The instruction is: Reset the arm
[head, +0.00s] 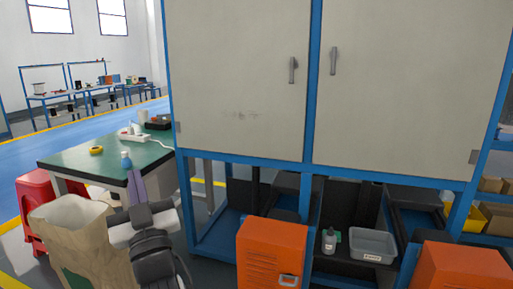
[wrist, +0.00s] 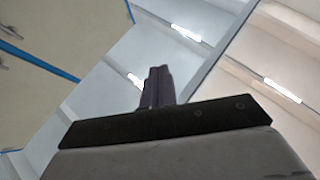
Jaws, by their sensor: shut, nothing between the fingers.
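My arm (head: 150,236) rises at the lower left of the head view, folded in front of the paper sack and the green table. My gripper (head: 132,172) points upward, its fingers close together and holding nothing. In the wrist view my gripper (wrist: 158,72) shows as a narrow dark pair of fingers pressed together. Behind it are the ceiling with several lights and part of the cabinet (wrist: 55,85) at upper left.
A tall cabinet (head: 240,80) with blue frame fills the middle. A green table (head: 75,152) stands left, with a red stool (head: 36,190) and paper sack (head: 75,222) nearby. Orange boxes (head: 262,243) and a grey bin (head: 372,244) are low in front. Blue floor is clear at far left.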

